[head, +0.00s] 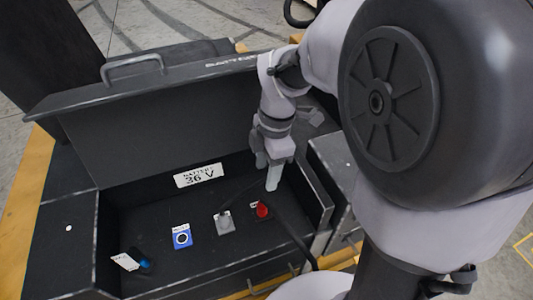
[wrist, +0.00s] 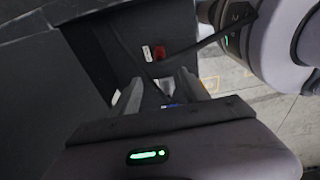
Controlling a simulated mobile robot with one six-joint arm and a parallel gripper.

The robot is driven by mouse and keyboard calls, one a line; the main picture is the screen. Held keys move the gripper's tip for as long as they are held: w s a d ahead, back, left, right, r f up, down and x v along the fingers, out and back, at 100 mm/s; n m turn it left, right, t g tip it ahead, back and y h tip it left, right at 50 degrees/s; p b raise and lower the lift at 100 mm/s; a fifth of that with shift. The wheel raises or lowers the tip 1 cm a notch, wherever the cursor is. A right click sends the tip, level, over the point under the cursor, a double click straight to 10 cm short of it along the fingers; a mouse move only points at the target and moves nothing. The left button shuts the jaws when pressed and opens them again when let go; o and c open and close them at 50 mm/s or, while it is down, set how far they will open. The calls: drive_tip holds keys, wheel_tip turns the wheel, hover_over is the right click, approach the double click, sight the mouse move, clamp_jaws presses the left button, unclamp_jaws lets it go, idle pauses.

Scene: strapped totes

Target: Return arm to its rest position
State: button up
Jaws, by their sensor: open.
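My gripper (head: 270,176) hangs over the right part of an open black battery box, pointing down. In the wrist view its two fingers (wrist: 160,92) stand apart with nothing between them. My arm comes in from the right of the head view. A red knob (head: 262,210) sits in the box just below and left of the fingers, and it also shows in the wrist view (wrist: 160,53). I cannot tell from the head view how far the fingertips are above the box floor.
The box's raised lid (head: 150,115) stands behind the gripper. A blue item with a round dial (head: 182,237), a grey item (head: 225,222) and a dark item with a blue end (head: 143,262) lie in the box. A "36 V" label (head: 198,175) is on the back wall.

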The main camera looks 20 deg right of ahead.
drive_tip(key=shift+d+r, duration=0.1)
drive_tip(key=shift+r, duration=1)
